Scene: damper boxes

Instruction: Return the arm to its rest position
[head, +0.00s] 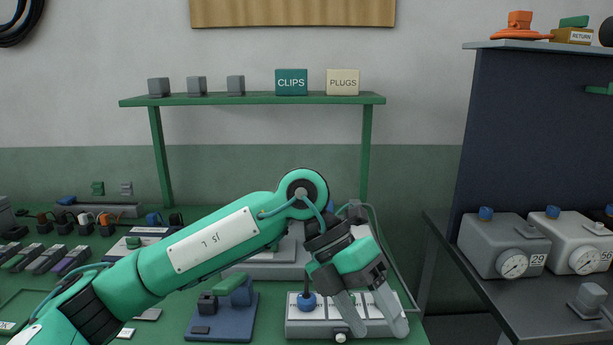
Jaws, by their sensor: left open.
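My left arm (205,250) is green and black and reaches in from the lower left across the green bench. Its gripper (380,326) hangs down with two grey fingers spread apart. Nothing shows between them. The fingers are in front of a light grey box (307,328) with a blue knob (307,301), and hide part of it. I cannot tell whether they touch it. My right gripper is not in view.
A blue fixture (222,318) stands left of the grey box. Several connectors and small modules (45,258) fill the bench's left. A green shelf (250,98) holds boxes behind. On the right, a dark side bench (540,310) carries grey gauge boxes (500,240).

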